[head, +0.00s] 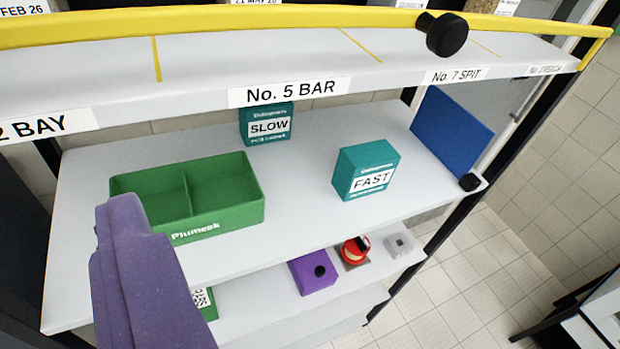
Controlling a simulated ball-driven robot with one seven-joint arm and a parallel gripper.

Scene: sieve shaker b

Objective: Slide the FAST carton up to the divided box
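The FAST carton (366,172) is a teal box with a white label. It stands upright on the middle shelf, right of centre. The divided box (215,221) is green and open-topped, with one inner wall and no contents in view. It sits on the same shelf at the left, with bare shelf between it and the carton. My gripper (122,212) shows as a purple shape at the lower left, in front of the divided box's left part and hiding some of it. It appears apart from the carton. Whether its fingers are open or shut does not show.
A teal SLOW carton (267,126) stands at the back, between box and carton. The upper shelf (230,80) with a yellow rail (250,17) overhangs the rear. A blue panel (452,133) closes the right end. Purple and red items (314,272) lie on a lower shelf.

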